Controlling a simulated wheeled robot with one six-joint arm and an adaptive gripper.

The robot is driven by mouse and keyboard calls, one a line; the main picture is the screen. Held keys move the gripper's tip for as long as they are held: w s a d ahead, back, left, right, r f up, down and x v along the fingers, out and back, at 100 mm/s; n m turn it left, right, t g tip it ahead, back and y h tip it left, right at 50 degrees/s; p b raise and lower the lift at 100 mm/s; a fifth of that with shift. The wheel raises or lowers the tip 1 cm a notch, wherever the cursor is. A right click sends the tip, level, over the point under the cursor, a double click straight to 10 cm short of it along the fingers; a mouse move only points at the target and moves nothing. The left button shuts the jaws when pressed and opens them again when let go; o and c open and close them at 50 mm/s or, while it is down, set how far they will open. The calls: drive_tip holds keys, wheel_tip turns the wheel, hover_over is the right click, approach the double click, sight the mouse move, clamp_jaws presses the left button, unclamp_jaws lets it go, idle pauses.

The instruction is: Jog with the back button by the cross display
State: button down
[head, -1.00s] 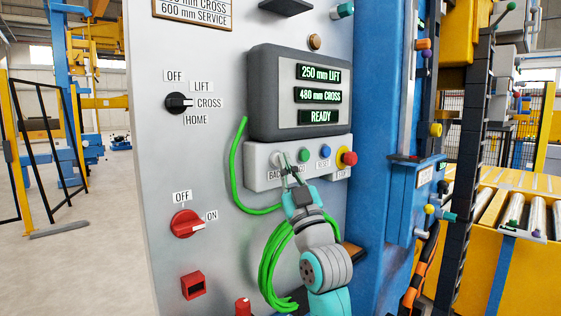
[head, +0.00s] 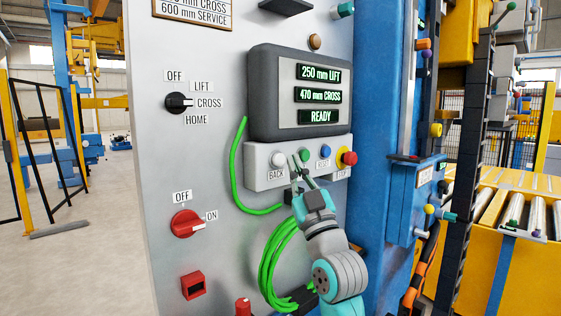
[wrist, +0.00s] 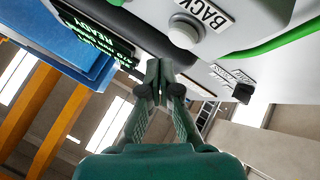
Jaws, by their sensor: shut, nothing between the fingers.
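The white back button (head: 278,160) sits at the left end of the grey button box, above its BACK label. It also shows in the wrist view (wrist: 184,34) beside the BACK label, with a clear gap to my fingertips. The display (head: 318,97) reads 250 mm LIFT, 470 mm CROSS and READY in green. My gripper (head: 299,165) is shut and empty. In the head view its fingertips are right of the back button, in front of the box near the green button. In the wrist view my gripper (wrist: 160,70) shows its fingertips together.
Green (head: 305,155), blue (head: 326,152) and red (head: 349,158) buttons sit along the box right of the back button. A black selector (head: 178,103) points to CROSS. A red switch (head: 186,223) points to ON. A green cable (head: 270,262) hangs in loops below the box.

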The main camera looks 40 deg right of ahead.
drive_tip(key=s, duration=0.4)
drive_tip(key=shift+w, duration=0.1)
idle(0.6)
drive_tip(key=s+a+f+m+g+y, duration=0.15)
drive_tip(key=a+f, duration=0.25)
drive_tip(key=f, duration=0.8)
drive_tip(key=s+a+f+g, duration=0.2)
drive_tip(key=s+a+f, duration=0.15)
drive_tip(key=f, duration=0.85)
drive_tip(key=s+a+f+m+g+y, duration=0.15)
drive_tip(key=a+f, duration=0.35)
drive_tip(key=f, duration=0.7)
drive_tip(key=s+a+f+n+g+y, duration=0.1)
drive_tip(key=s+a+f, duration=0.2)
drive_tip(key=s+f, duration=0.35)
drive_tip(key=s+a+f+g+y, duration=0.1)
drive_tip(key=s+a+f+g, duration=0.1)
drive_tip(key=s+a+f, duration=0.4)
drive_tip(key=s+a+f+g+y, duration=0.1)
drive_tip(key=s, duration=0.8)
drive_tip(key=s+f+n+g+y, duration=0.1)
drive_tip(key=s, duration=0.8)
drive_tip(key=shift+s+a+f+g, duration=0.4)
